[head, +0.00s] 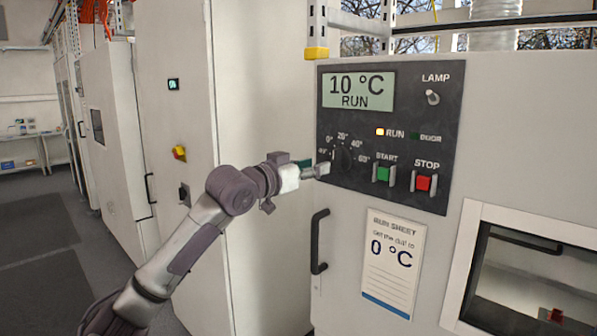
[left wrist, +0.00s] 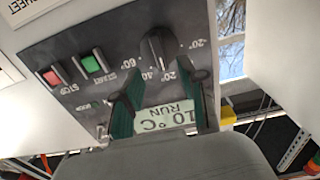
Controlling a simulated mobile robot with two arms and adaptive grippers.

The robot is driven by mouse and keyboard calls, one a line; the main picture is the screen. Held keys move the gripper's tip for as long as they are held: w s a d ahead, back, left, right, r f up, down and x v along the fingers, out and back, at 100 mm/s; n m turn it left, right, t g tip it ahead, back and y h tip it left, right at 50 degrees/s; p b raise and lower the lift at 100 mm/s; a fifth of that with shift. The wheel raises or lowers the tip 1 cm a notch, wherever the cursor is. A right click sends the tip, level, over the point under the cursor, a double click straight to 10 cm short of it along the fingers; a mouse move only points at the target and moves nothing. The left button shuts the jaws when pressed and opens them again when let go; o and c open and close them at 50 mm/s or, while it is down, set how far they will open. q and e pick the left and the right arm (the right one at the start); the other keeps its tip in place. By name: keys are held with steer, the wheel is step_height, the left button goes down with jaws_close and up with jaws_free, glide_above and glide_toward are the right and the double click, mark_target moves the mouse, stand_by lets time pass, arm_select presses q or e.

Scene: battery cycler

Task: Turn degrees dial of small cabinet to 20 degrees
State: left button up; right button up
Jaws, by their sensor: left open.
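The dark degrees dial (head: 342,158) sits on the black control panel of the small cabinet, ringed by marks including 0°, 20°, 40° and 60°. The display (head: 358,91) above it reads 10 °C RUN. My left gripper (head: 322,169) is at the panel's left edge, close beside the dial in the head view. In the left wrist view the open gripper's two fingers (left wrist: 165,85) point at the panel, and the dial (left wrist: 157,55) shows just beyond and between their tips. I see no contact. My right gripper is not in view.
The green START button (head: 383,174), red STOP button (head: 424,183) and LAMP switch (head: 432,97) share the panel. A run sheet (head: 390,262) below says to set the dial to 0 °C. A black door handle (head: 319,241) sticks out below the gripper.

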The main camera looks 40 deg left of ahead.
arm_select(q)
steer(key=shift+s+a, duration=0.2)
steer(key=shift+s, duration=2.45)
